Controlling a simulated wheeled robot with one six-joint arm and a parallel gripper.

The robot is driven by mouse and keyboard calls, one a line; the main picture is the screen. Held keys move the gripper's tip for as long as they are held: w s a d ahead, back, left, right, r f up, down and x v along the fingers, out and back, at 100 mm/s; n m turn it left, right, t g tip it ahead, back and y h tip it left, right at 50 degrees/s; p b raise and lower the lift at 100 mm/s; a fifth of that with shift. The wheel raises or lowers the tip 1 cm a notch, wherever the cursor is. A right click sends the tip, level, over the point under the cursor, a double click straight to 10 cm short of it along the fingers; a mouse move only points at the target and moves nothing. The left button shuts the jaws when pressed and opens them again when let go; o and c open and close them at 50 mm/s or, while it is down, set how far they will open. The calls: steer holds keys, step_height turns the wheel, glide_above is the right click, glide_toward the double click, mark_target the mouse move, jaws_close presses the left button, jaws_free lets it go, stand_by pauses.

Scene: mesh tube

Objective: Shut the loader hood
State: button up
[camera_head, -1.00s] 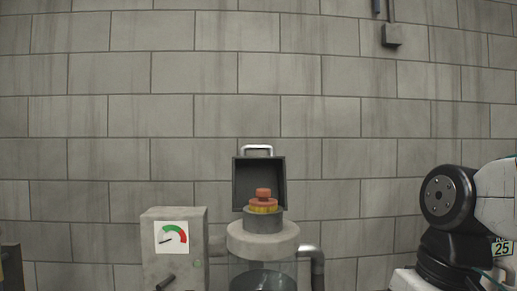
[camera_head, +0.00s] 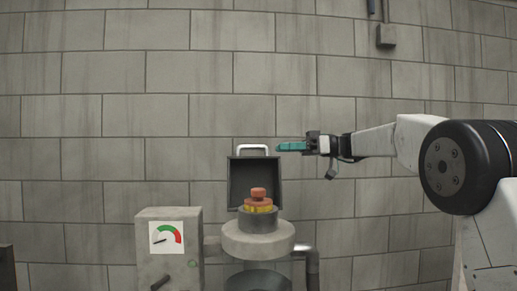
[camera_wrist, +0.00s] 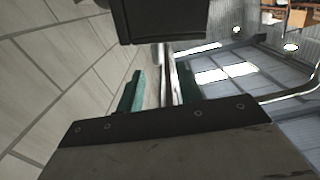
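The loader hood (camera_head: 236,181) is a dark box-shaped lid, standing open and upright behind the loader's mouth. Its pale metal handle (camera_head: 253,149) is on its top edge. My gripper (camera_head: 280,146) comes in from the right at handle height, its teal fingers pointing left, just right of the handle and apart from it in the head view. In the wrist view my gripper (camera_wrist: 160,85) is open, its two teal fingers well apart. A dark block, likely the hood (camera_wrist: 170,20), fills the top there. A pale bar shows between the fingers; I cannot tell whether it is the handle.
A red and yellow stacked piece (camera_head: 258,201) sits in the grey collar of the round loader (camera_head: 258,238). A grey gauge box (camera_head: 169,262) stands to the left, and a pipe (camera_head: 312,265) bends down at the right. A block wall (camera_head: 100,100) is behind.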

mark_target(259, 147)
steer(key=a, duration=0.8)
steer(key=shift+w, duration=0.2)
jaws_close()
